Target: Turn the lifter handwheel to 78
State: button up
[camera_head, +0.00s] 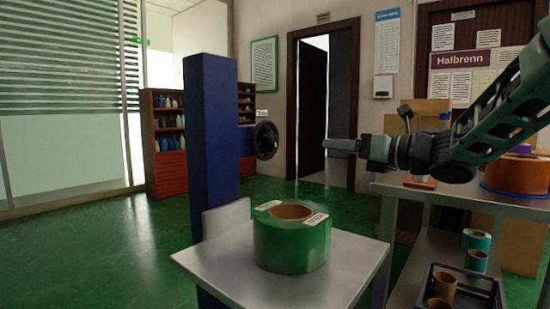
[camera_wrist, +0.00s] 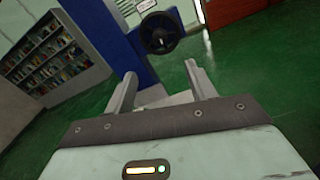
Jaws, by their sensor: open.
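The lifter handwheel (camera_head: 265,140) is a small black wheel on the right side of the tall blue column (camera_head: 212,140). In the wrist view the handwheel (camera_wrist: 159,33) is ahead of my gripper, near the top centre, beside the blue column (camera_wrist: 97,25). My gripper (camera_head: 330,145) is to the right of the wheel in the head view, with a gap between them. In the wrist view the two fingers (camera_wrist: 158,82) are spread apart with nothing between them. A small white label (camera_wrist: 146,5) shows above the wheel; its reading is too small to make out.
A grey platform (camera_head: 340,268) below the wheel bears a green roll (camera_head: 290,245). A metal cart (camera_head: 480,200) at right holds an orange roll (camera_head: 515,175), with a dark crate (camera_head: 480,290) on its lower shelf. Green floor is open at left, before the red shelf (camera_head: 165,185).

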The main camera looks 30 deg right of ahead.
aim_at(276, 141)
jog(key=b+x, duration=0.2)
jog(key=x, duration=1.5)
jog(key=shift+w+a+r+b, duration=0.1)
jog(key=shift+b, duration=0.3)
jog(key=c, duration=1)
